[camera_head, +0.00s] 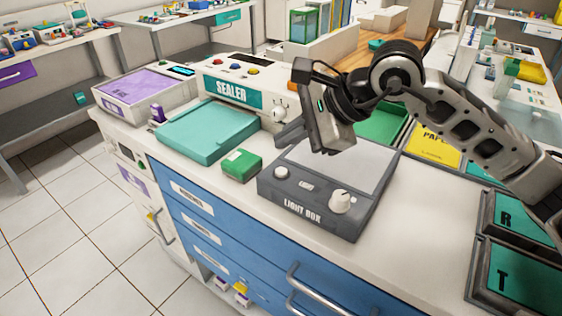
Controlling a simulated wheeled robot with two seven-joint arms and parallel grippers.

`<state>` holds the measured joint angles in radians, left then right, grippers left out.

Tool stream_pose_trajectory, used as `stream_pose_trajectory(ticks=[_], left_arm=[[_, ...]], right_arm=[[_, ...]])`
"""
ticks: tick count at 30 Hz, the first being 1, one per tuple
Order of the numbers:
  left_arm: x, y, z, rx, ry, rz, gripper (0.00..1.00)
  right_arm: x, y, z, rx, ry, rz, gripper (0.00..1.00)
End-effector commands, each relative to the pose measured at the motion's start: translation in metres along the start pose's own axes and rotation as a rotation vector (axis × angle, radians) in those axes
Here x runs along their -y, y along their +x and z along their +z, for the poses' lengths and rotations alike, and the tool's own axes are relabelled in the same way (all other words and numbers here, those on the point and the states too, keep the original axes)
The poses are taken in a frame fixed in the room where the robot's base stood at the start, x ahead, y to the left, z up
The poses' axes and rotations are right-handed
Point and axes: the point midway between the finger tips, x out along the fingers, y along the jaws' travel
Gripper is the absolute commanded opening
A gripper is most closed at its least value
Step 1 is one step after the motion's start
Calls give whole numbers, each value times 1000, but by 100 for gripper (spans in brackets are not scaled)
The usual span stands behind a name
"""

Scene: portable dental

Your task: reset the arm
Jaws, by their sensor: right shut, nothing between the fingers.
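My right arm reaches in from the right, and my right gripper (284,136) is above the back left part of the grey light box (300,208), pointing left. Its fingers are together with nothing between them. The light box has a pale panel, a white knob and a smaller round button on its front. My left gripper does not show.
A sealer (233,92) and a purple-topped device (150,90) stand at the counter's back left. A teal case (207,130) and a small green box (242,164) lie left of the light box. Trays marked R (515,212) and T (512,282) sit at right.

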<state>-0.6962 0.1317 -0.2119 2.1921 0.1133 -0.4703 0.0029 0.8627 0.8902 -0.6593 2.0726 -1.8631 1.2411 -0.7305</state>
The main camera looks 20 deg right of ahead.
Motion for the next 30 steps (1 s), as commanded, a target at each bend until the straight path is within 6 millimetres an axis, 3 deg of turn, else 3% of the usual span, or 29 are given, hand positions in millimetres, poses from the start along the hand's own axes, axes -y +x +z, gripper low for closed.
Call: stream_pose_trajectory(ticks=[5,20,30], left_arm=[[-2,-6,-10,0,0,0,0],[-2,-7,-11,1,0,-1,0],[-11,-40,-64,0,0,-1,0]], right_arm=[[10,-13,10,0,0,-2,0],[11,-16,11,0,1,-1,0],[43,-58,42,0,0,0,0]])
